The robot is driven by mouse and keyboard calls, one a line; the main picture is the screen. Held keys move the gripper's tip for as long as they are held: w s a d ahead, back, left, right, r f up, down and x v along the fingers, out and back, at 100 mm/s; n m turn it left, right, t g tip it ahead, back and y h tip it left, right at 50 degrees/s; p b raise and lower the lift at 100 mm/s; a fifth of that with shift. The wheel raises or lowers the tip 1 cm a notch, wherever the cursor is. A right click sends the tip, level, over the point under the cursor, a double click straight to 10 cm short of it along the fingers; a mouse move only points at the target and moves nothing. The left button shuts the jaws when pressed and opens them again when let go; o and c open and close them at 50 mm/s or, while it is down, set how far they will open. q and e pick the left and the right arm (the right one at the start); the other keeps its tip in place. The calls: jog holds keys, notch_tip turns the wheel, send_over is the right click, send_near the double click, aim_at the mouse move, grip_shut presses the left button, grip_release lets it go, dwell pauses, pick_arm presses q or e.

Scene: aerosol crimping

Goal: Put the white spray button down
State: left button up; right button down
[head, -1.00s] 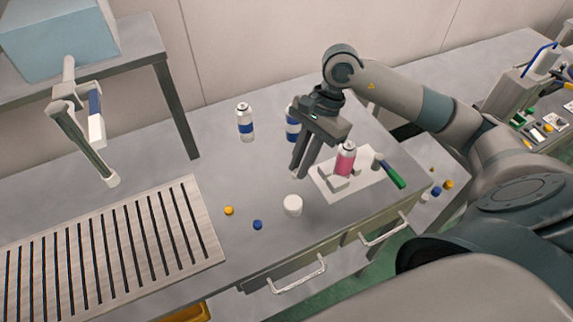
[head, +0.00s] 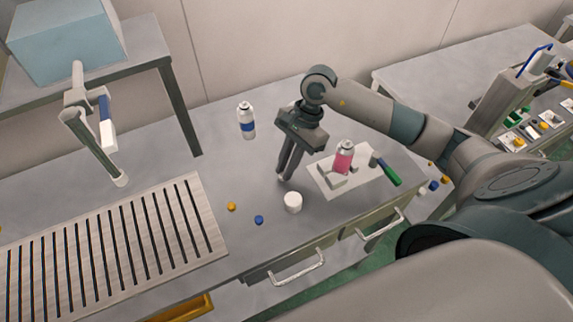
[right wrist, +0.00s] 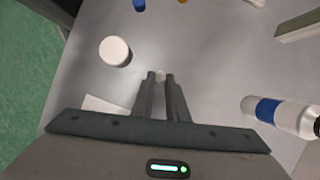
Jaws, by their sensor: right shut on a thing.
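My right gripper (head: 281,178) is low over the table, left of the white board. In the right wrist view its fingers (right wrist: 160,77) are nearly together, shut on a small pale piece at their tips, the white spray button (right wrist: 160,75). The button is close to the table top; I cannot tell whether it touches. In the head view it is barely visible at the fingertips. My left gripper is not in view.
A white round cap (head: 293,203) stands just in front of the gripper. Yellow (head: 231,207) and blue (head: 259,220) buttons lie to its left. A pink can (head: 344,157) stands on the white board (head: 372,184). A blue-banded can (head: 246,121) stands behind; a slatted rack (head: 110,250) is left.

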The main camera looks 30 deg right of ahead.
jog(key=shift+f, duration=0.5)
jog(key=shift+f+b, duration=0.25)
jog(key=shift+b, duration=0.05)
jog(key=c, duration=1.7)
grip_release()
jog(key=shift+r, duration=0.1)
jog(key=shift+c, duration=0.2)
jog(key=shift+r, duration=0.1)
jog(key=shift+r+p, duration=0.15)
jog(key=shift+p, duration=0.25)
jog(key=b+v, duration=0.5)
jog(key=v, duration=0.6)
jog(key=shift+d+r, duration=0.15)
jog(key=shift+r, duration=0.25)
